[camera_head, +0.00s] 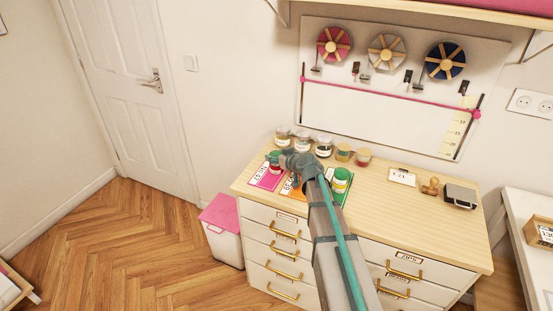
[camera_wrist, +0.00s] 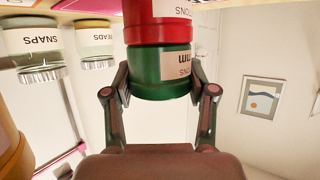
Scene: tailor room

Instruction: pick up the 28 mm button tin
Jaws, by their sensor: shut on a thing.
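In the wrist view, which is upside down, my gripper (camera_wrist: 158,82) is shut on a green tin (camera_wrist: 150,72). Its white label shows "mm"; the number is hidden. The green tin is directly on top of a red tin (camera_wrist: 150,32), touching it or nearly so. In the head view the green tin and the red tin (camera_head: 275,168) show at the pink card (camera_head: 268,180), partly behind my gripper (camera_head: 281,160). Another green tin (camera_head: 341,180) with a white label stands on the green card at the right. I cannot tell which tin reads 28 mm.
A row of jars (camera_head: 323,147) stands close behind my gripper. An orange card (camera_head: 289,188) lies between the pink and green ones. A "1:21" card (camera_head: 402,177), a wooden stamp (camera_head: 430,186) and a dark box (camera_head: 460,196) are further right. The dresser top (camera_head: 385,205) between is clear.

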